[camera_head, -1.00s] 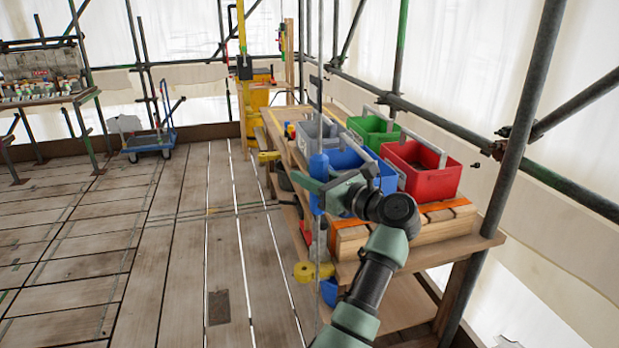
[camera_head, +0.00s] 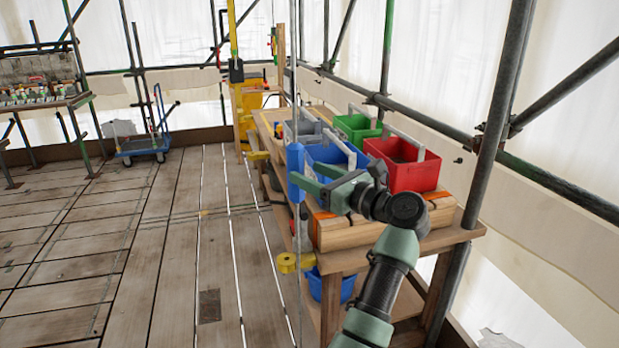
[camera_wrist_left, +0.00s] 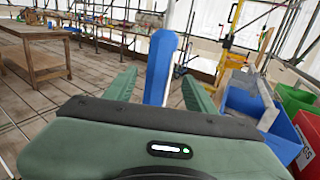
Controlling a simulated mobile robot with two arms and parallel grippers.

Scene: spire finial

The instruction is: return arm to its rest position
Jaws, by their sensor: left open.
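My left arm (camera_head: 378,285) comes up from the lower right in the head view. Its green left gripper (camera_head: 305,178) points left and is open and empty. A blue handle (camera_head: 295,170) on a thin upright rod stands just off the fingertips. In the left wrist view the two fingers (camera_wrist_left: 160,90) are spread, with the blue handle (camera_wrist_left: 160,60) upright between and beyond them, and gaps show on both sides. Whether a fingertip touches it I cannot tell. My right gripper is not in view.
A wooden bench (camera_head: 345,262) beside the gripper holds a red bin (camera_head: 412,177), a blue bin (camera_head: 325,153), a green bin (camera_head: 352,128) and a grey one. Scaffold poles (camera_head: 493,120) stand close on the right. The plank floor (camera_head: 150,250) at left is clear. A blue trolley (camera_head: 142,147) stands farther back.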

